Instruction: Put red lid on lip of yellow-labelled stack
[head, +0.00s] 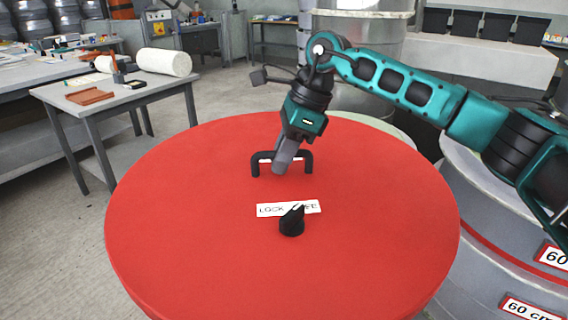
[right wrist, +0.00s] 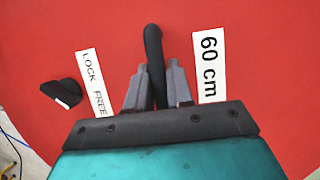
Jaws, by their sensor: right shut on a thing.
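The large round red lid (head: 200,220) fills the middle of the head view. It has a black bar handle (head: 256,167), a black pointer knob (head: 292,221) and a white LOCK FREE label (head: 270,210). My right gripper (head: 281,166) is shut on the handle from above. In the right wrist view the fingers (right wrist: 158,88) close around the black handle (right wrist: 153,45), between the LOCK FREE label (right wrist: 93,82) and a 60 cm label (right wrist: 209,65). What lies under the lid is hidden. I see no yellow label. My left gripper is out of view.
A grey mould stack (head: 480,235) with a red stripe and white 60 cm labels stands close at the lid's right. A pale round rim (head: 385,127) shows behind the lid. A table (head: 120,100) with a white roll (head: 164,62) stands at the left; floor (head: 60,225) is open there.

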